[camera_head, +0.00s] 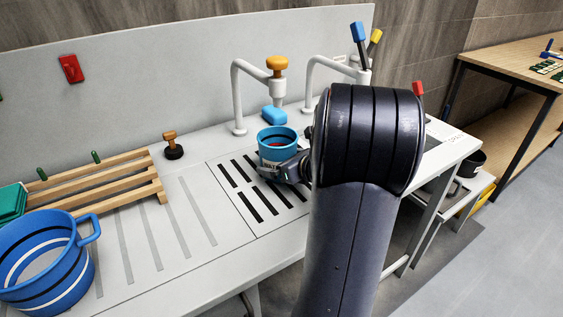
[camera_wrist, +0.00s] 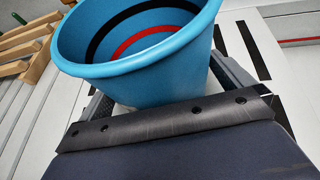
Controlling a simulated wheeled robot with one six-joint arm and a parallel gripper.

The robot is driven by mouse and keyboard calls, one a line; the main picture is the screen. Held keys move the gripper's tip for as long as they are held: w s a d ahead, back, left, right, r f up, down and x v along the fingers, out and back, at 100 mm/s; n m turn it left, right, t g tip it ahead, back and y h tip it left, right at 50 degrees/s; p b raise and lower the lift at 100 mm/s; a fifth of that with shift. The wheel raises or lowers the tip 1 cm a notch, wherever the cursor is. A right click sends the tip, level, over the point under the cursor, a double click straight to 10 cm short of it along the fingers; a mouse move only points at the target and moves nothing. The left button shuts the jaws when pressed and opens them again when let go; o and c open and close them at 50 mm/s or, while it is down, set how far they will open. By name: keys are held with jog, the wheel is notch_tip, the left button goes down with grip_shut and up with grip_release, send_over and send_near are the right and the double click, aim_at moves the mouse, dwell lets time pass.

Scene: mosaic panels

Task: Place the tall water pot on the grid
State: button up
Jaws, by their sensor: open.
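The light-blue pot (camera_head: 278,146), which looks like the tall water pot, is upright at the back of the slotted grid (camera_head: 240,207). Bands of black and red show inside it in the wrist view (camera_wrist: 135,65). My gripper (camera_head: 287,172) is low at the pot's near side, its jaws open. In the wrist view, my gripper's fingers (camera_wrist: 165,97) lie on either side of the pot's lower body. I cannot tell whether they touch it. The pot's base is hidden by my gripper, so its contact with the grid is not clear.
A large blue pot (camera_head: 80,263) with a handle stands at the front left, beside a wooden slatted rack (camera_head: 105,182). Two white taps (camera_head: 237,95) and a blue block (camera_head: 274,115) stand behind the grid.

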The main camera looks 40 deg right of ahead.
jog(key=shift+s+r, duration=0.1)
jog(key=shift+r, duration=0.15)
jog(key=p+v, duration=0.1)
jog(key=v, duration=1)
jog(key=shift+s+r, duration=0.1)
jog(key=shift+s, duration=0.3)
